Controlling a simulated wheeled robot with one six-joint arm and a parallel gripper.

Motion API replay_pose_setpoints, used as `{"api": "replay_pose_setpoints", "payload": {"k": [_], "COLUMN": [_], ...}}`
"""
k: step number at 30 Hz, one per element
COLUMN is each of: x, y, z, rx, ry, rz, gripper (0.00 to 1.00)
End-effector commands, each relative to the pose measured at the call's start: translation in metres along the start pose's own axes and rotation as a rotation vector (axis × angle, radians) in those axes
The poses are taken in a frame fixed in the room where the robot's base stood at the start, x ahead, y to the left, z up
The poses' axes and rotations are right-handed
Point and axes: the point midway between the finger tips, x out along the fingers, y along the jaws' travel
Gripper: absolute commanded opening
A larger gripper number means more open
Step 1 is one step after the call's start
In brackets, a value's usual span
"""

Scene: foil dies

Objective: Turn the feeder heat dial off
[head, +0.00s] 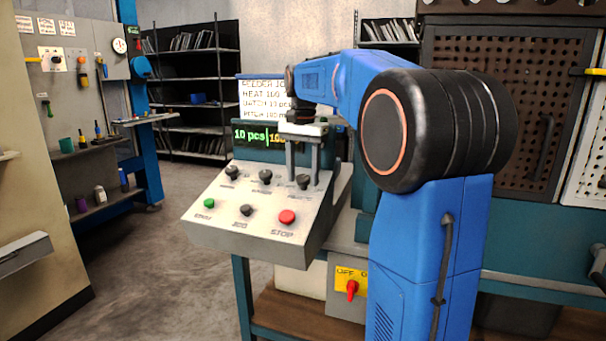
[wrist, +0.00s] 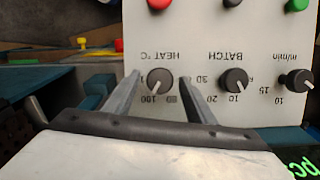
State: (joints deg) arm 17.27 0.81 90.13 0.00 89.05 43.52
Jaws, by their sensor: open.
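The feeder heat dial (wrist: 159,80) is a black knob with a white mark, under the label HEAT °C, upside down in the wrist view. Its mark appears to point to the lower left, near the 100; the exact setting is hard to read. In the head view the dial (head: 303,181) is the rightmost knob on the sloped control panel (head: 225,212). My gripper (wrist: 161,77) is open, with one finger on each side of the dial and small gaps showing. In the head view my gripper (head: 302,178) points down at it; contact is unclear.
The batch dial (wrist: 234,80) and the m/min dial (wrist: 295,81) sit beside the heat dial. A green button (head: 209,203), a dark button (head: 245,210) and a red STOP button (head: 287,217) are in front. A lit green display (head: 255,138) stands behind. A red switch (head: 352,288) is below.

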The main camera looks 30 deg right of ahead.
Motion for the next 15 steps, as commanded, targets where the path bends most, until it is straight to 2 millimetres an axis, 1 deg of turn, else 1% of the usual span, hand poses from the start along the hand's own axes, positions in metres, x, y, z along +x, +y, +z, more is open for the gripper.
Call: {"api": "replay_pose_setpoints", "payload": {"k": [3,8,9,15], "x": [-0.0001,-0.0001,-0.0002,-0.0002], "y": [0.0,0.0,0.0,-0.0002], "z": [0.0,0.0,-0.0001,0.0], "rx": [0.0,0.0,0.0,-0.008], "ry": [0.0,0.0,0.0,0.0], "rz": [0.0,0.0,0.0,0.003], "gripper": [0.5,0.12,0.1,0.1]}}
